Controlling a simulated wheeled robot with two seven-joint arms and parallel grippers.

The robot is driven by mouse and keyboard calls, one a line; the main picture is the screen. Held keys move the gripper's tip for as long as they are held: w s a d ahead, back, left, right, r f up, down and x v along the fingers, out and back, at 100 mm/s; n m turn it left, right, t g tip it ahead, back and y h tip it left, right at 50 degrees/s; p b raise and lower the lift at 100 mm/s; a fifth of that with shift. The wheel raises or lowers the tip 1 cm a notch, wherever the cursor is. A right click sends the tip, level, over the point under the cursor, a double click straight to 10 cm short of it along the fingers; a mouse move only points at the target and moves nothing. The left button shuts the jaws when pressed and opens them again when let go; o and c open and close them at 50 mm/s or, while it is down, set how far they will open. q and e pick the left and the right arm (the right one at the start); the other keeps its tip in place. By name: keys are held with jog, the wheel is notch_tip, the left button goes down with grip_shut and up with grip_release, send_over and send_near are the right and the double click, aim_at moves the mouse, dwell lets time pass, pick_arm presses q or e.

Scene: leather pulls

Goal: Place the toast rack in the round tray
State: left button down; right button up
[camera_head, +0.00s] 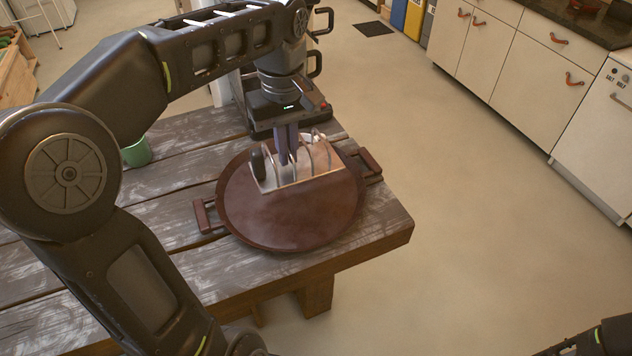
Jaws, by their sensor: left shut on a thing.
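The round tray (290,225) is dark brown with a handle on each side and lies on the wooden table near its right end. The toast rack (311,173) has a pale base and thin curved wire dividers. It appears over the back half of the tray; I cannot tell whether its base touches the tray. My left gripper (286,158) points down from above, with its fingers shut on the toast rack among the dividers. The gripper body hides the rack's back part. Part of my right arm shows in the lower right corner, but its gripper is out of view.
The grey, weathered plank table (180,240) ends just right of the tray. A green cup (137,152) stands at the back left, partly behind my arm. Cream cabinets (490,48) line the far right. The floor between is open, with a dark mat (374,29) at the back.

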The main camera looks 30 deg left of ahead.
aim_at(286, 169)
pick_arm(q)
jog(key=shift+s+a+r, duration=0.1)
jog(key=shift+s+a, duration=0.1)
jog(key=shift+s, duration=0.15)
jog(key=shift+w+d+f+b, duration=0.1)
jog(key=shift+w+f+b, duration=0.1)
jog(key=shift+f+b, duration=0.2)
notch_tip(286, 169, down, 5)
jog(key=b, duration=0.5)
jog(key=shift+f, duration=0.3)
